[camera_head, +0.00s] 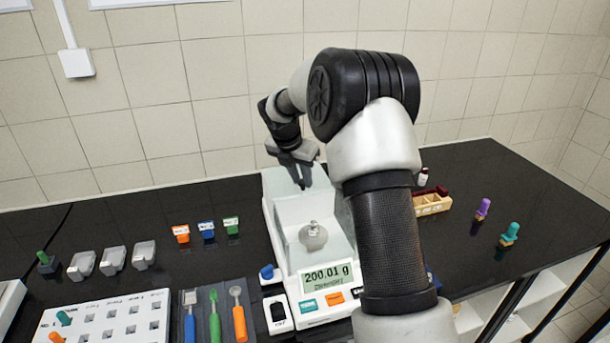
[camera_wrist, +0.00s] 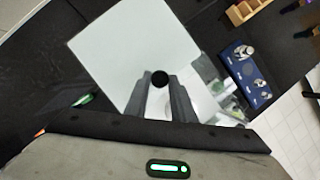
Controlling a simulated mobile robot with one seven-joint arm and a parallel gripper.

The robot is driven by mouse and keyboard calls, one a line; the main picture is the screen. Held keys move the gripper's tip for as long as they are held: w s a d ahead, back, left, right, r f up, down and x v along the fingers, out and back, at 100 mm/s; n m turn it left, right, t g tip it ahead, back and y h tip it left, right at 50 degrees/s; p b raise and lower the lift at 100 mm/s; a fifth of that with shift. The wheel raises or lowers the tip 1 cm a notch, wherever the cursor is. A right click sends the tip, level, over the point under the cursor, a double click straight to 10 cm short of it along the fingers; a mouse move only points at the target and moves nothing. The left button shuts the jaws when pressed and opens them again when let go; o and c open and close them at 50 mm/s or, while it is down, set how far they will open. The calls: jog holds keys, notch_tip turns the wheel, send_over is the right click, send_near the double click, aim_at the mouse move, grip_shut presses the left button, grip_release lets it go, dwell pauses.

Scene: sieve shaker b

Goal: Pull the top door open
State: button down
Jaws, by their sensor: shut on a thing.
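The balance (camera_head: 308,300) stands on the black bench with a glass-walled chamber. Its display reads 200.01 g, and a metal weight (camera_head: 313,231) sits on the pan inside. My gripper (camera_head: 302,184) reaches down at the rear top of the chamber. In the wrist view, the pale top door (camera_wrist: 125,45) spreads out ahead of the fingers. A round black knob (camera_wrist: 160,78) shows between my two fingertips, and the gripper is shut on it. My arm hides the right side of the balance in the head view. How far the door stands open is hard to tell.
Left of the balance are orange, blue and green tagged blocks (camera_head: 207,230), grey scoops, a white rack (camera_head: 105,318) and a tool tray. To the right are a wooden holder (camera_head: 432,204) and purple (camera_head: 483,209) and teal (camera_head: 510,234) pieces. The tiled wall is close behind.

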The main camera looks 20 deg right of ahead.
jog(key=shift+s, duration=0.15)
jog(key=c, duration=1.5)
grip_release()
jog(key=shift+b+v, duration=0.3)
jog(key=shift+v, duration=8.45)
jog(key=shift+d, duration=0.15)
